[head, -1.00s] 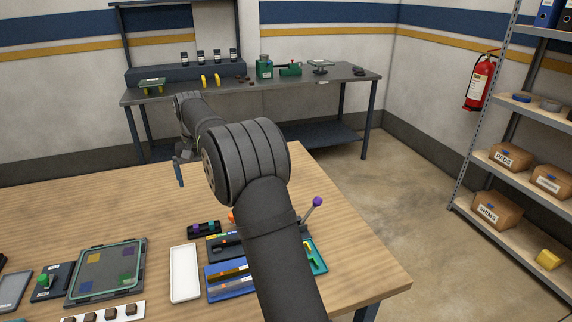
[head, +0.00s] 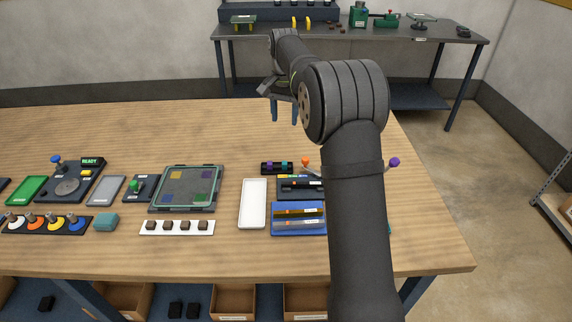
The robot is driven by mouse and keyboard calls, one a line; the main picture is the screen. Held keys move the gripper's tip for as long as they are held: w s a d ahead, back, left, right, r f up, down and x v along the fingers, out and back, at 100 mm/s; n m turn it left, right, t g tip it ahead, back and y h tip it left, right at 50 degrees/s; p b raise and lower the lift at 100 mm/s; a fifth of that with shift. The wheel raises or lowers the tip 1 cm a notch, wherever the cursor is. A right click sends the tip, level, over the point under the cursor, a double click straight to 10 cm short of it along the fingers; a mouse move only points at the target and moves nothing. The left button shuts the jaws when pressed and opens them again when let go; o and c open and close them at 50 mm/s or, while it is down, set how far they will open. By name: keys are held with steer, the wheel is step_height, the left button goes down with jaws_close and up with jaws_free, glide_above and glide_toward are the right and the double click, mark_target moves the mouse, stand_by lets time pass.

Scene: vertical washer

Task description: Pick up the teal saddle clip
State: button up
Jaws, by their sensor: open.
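A small black holder (head: 264,169) lies on the table right of centre, with small purple and teal pieces in it. The teal piece (head: 286,167) there looks like the teal saddle clip, but it is too small to be sure of its shape. A larger teal block (head: 106,222) lies at the left front of the table. My gripper (head: 283,117) is open and empty, its two blue fingers pointing down. It hangs above the back of the table, behind the black holder in the picture and apart from it.
A white tray (head: 253,204), a blue tray (head: 299,231) and a dark framed plate (head: 187,189) lie near the holder. A strip with brown blocks (head: 177,228) lies in front. My arm hides part of the right side. The table's back half is largely clear.

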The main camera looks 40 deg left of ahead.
steer(key=m, duration=1.4)
glide_above(285, 162)
steer(key=f, duration=1.2)
steer(key=shift+d, duration=0.35)
steer(key=f, duration=0.5)
steer(key=shift+s+a+f, duration=0.15)
steer(key=shift+a+f, duration=0.15)
jaws_close()
